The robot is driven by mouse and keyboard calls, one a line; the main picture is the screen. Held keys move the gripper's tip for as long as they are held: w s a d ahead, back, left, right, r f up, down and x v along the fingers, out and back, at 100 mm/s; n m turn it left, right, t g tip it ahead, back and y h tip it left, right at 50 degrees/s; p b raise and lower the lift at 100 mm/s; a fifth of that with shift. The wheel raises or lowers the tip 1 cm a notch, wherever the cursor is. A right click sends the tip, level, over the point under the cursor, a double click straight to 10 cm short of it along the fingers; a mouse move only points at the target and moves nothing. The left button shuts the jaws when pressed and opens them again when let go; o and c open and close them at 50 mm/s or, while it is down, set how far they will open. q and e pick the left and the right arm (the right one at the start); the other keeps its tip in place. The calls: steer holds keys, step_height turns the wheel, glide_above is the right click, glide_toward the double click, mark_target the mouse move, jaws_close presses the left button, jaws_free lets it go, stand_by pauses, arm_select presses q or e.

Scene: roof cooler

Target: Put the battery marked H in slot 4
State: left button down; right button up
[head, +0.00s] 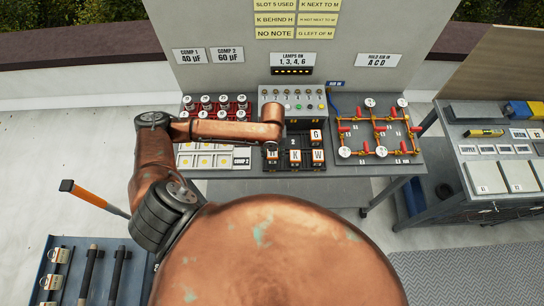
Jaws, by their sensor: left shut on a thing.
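A dark battery rack (292,132) stands on the middle of the bench. Batteries with white letter labels sit in it: G (316,137) at the back right, K (290,157) and W (318,157) in the front row. A 2 shows on the rack between them. My left gripper (271,147) is at the rack's left side, seen from above and mostly covered by its own wrist. It is shut on a battery (272,156) at the front left, whose letter looks like H but is small and partly covered. I cannot tell whether this battery is seated or raised. My right gripper is out of view.
A grey lamp box (291,103) stands behind the rack. Red capacitors (217,104) and a white card tray are on the left, a copper pipe board with gauges (376,135) on the right. Yellow notes (283,19) are on the back panel. Another bench (495,150) stands at the far right.

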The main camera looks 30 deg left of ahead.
mark_target(272, 157)
arm_select(q)
steer(key=shift+w+a+f, duration=0.15)
steer(key=shift+a+f, duration=0.05)
steer(key=shift+f, duration=0.35)
steer(key=shift+f+p, duration=0.3)
steer(key=shift+f, duration=0.95)
steer(key=shift+f, duration=0.1)
steer(key=c, duration=1.3)
jaws_free()
step_height(272, 157, up, 12)
steer(key=shift+r+b, duration=0.1)
steer(key=shift+b, duration=0.2)
